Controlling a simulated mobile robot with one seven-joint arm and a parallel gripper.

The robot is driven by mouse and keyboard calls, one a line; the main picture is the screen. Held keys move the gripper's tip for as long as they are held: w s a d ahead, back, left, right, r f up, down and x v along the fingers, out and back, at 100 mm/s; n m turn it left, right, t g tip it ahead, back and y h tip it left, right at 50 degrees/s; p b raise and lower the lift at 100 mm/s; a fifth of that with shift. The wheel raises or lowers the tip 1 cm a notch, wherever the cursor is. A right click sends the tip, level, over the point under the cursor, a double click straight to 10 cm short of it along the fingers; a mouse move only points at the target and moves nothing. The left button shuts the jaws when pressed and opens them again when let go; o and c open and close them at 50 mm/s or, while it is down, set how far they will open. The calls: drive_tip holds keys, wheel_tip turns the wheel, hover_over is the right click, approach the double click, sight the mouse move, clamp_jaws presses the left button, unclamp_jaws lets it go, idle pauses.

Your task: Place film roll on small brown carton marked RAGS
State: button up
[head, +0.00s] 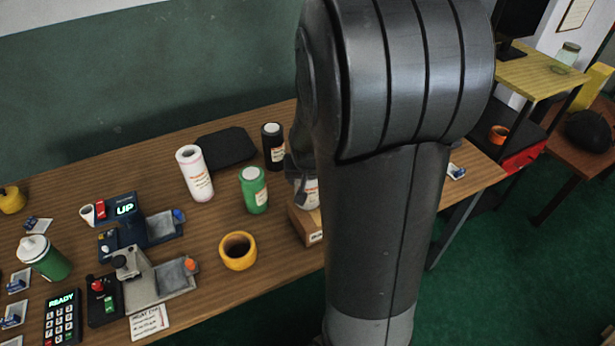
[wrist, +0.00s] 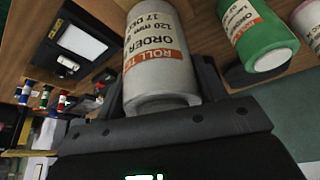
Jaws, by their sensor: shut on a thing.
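My gripper (wrist: 163,88) is shut on a pale grey-white film roll (wrist: 158,55) with an orange-and-white label reading ROLL, ORDER and 17 DEC. In the head view, part of this film roll (head: 308,193) shows at the left edge of my arm, which hides the rest. Directly below it is a small brown carton (head: 303,226) with a white label on its front. The label is too small to read, and my arm covers the carton's right part. I cannot tell whether the roll touches the carton's top.
A green roll (head: 254,190), a black roll (head: 273,147) and a white roll (head: 195,173) stand to the left and behind. A yellow cup (head: 238,251) is left of the carton. Devices and a keypad (head: 62,318) fill the table's left.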

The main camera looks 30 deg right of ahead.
drive_tip(key=shift+f, duration=0.1)
drive_tip(key=o, duration=1.3)
drive_tip(key=shift+c, duration=0.2)
drive_tip(key=v, duration=1.3)
drive_tip(key=s+a+r+n+y, duration=0.1)
drive_tip(key=s+a+r+n, duration=0.1)
drive_tip(key=s+a, duration=0.3)
drive_tip(key=s+a+r+n+t, duration=0.1)
drive_tip(key=s+a+r, duration=0.3)
drive_tip(key=s, duration=0.4)
drive_tip(key=shift+s+a+r+n+y, duration=0.2)
drive_tip(key=shift+a+r+n+y, duration=0.25)
drive_tip(key=shift+n, duration=0.35)
